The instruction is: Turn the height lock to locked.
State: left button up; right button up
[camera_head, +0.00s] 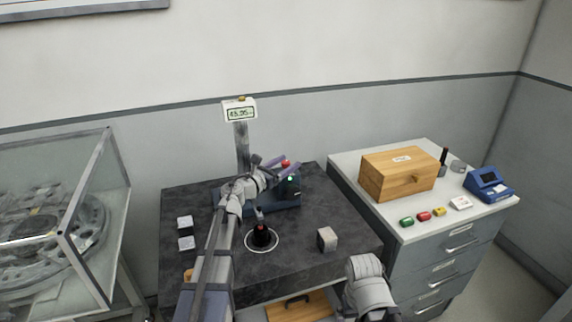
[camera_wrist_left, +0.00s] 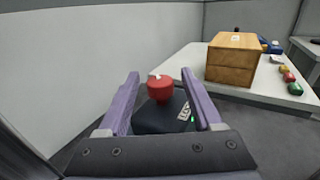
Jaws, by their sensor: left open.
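A red knob with a small white mark (camera_wrist_left: 160,88) sits on a dark block (camera_wrist_left: 160,116) in the left wrist view. I take it for the height lock; a label beside it is too small to read. In the head view the red knob (camera_head: 286,163) shows at the top of the blue-grey device (camera_head: 290,199) on the dark stone table. My left gripper (camera_head: 284,166) is open at the knob. In the left wrist view its two purple fingers (camera_wrist_left: 158,92) stand on either side of the knob, with gaps. My right gripper is not in view; only part of that arm shows.
A display on a post (camera_head: 240,112) rises behind the device. A black-handled item (camera_head: 261,235) in a white ring and a grey cube (camera_head: 327,239) stand on the stone table (camera_head: 290,262). A wooden box (camera_head: 400,174) sits on the right cabinet; a glass case (camera_head: 95,215) stands left.

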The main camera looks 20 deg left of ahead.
pick_arm(q)
jog(key=v, duration=0.7)
jog(key=shift+s+a, duration=0.2)
jog(key=shift+s, duration=0.15)
